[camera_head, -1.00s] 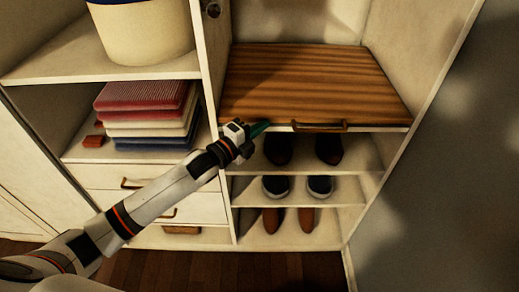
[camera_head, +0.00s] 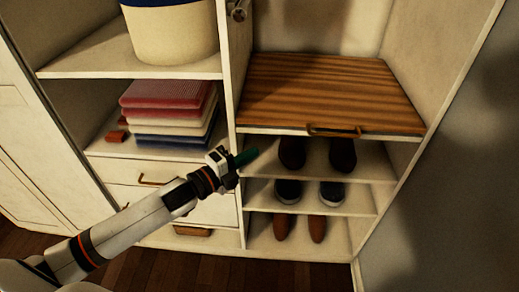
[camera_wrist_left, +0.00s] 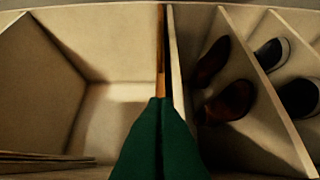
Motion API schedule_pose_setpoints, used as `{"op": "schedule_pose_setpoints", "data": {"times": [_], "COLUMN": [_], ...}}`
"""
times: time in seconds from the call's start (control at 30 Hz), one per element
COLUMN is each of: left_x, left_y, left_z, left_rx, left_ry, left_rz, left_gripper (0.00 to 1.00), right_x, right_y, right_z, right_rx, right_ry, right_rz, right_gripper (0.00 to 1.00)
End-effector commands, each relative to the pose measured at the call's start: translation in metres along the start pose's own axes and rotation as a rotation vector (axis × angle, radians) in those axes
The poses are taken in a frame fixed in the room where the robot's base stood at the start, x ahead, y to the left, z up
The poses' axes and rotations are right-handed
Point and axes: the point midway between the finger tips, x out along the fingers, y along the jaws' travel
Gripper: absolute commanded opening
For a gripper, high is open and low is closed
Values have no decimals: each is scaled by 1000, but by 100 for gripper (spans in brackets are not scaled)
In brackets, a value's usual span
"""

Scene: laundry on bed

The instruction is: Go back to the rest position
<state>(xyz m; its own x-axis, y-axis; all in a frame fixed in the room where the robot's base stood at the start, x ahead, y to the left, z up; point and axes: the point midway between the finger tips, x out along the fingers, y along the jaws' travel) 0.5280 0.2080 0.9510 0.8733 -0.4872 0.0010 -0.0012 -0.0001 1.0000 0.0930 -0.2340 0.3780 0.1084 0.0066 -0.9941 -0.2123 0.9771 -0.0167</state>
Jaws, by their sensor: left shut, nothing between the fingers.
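My left gripper (camera_head: 245,158) reaches in from the lower left in the head view, in front of the wardrobe's middle divider. Its green fingers are together and hold nothing. They also show in the left wrist view (camera_wrist_left: 160,140), at the bottom middle, closed against each other. The gripper is apart from the wooden drawer (camera_head: 325,92), whose front handle (camera_head: 334,132) is up and to the right of the fingertips. My right gripper is not in either view.
A shoe rack (camera_head: 310,202) with several shoes is below the drawer. Folded cloths (camera_head: 170,110) lie on the left shelf, with a cream basket (camera_head: 172,35) above. Closed drawers (camera_head: 140,180) are behind my arm. A grey wall (camera_head: 460,200) stands on the right. Dark floor lies in front.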

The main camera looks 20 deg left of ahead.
Motion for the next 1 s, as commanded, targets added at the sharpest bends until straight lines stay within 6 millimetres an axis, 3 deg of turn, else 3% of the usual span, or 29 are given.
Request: {"op": "schedule_pose_setpoints", "data": {"times": [0.27,0.37,0.43,0.57,0.7,0.87,1.0], "left_x": [-8,-8,-10,-23,-58,-115,-176], "left_y": [-1,-18,-46,-129,-231,-339,-422], "left_z": [-1,-10,-24,-52,-68,-55,-21], "left_rx": [-2,-43,-109,-302,-532,-774,-966], "left_ry": [2,33,83,225,401,601,776], "left_rz": [-2,-28,-69,-185,-318,-461,-583], "left_gripper": [0,0,0,0,0,0,0], "right_x": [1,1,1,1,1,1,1], "right_y": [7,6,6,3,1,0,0], "right_z": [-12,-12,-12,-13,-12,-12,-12], "right_rx": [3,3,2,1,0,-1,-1], "right_ry": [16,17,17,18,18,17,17], "right_rz": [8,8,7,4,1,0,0], "right_gripper": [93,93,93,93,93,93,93]}}
